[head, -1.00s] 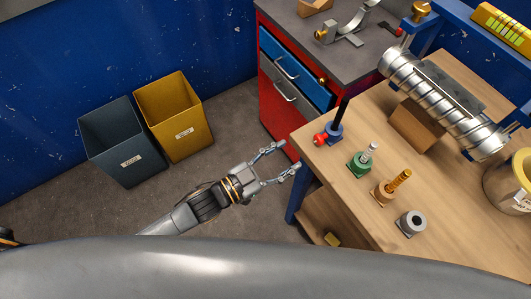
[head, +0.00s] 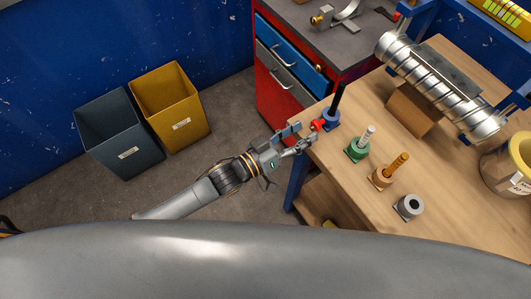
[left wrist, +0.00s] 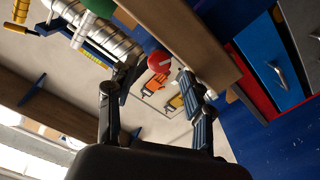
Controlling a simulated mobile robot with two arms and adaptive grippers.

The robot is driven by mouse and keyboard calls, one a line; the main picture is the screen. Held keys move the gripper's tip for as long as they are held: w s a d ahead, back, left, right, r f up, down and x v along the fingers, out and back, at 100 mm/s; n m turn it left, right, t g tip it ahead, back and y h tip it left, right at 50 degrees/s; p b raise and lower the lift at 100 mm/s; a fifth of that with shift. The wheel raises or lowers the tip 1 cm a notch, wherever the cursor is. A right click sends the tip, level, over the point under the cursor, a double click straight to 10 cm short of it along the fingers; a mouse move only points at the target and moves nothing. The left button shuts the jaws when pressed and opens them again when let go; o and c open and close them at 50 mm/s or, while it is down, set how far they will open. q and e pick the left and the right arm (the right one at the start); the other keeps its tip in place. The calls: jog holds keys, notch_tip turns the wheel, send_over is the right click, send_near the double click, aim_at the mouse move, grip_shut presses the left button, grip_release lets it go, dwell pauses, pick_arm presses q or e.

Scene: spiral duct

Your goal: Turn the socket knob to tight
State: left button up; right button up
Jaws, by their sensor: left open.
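The red knob (head: 317,125) sticks out from the side of a blue socket (head: 332,119) that holds a black rod, at the near-left corner of the wooden bench. My left gripper (head: 304,134) is open, its fingertips just short of the red knob at the bench edge. In the left wrist view the red knob (left wrist: 159,62) shows between and just beyond the two open fingers (left wrist: 162,82). I cannot tell whether a finger touches it. Any marking of tight on the knob is too small to see. My right gripper is not in view.
Green (head: 357,150), orange (head: 381,178) and grey (head: 408,207) sockets stand in a row on the bench (head: 345,195). A metal spiral duct (head: 440,85) lies behind them. A red tool cabinet (head: 268,95) stands left of the bench. Yellow (head: 171,105) and dark bins stand on the floor.

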pick_arm(q)
jog(key=b+v, duration=0.2)
jog(key=v, duration=0.8)
jog(key=shift+s+a, duration=0.2)
jog(key=shift+s, duration=0.05)
jog(key=shift+w, duration=0.1)
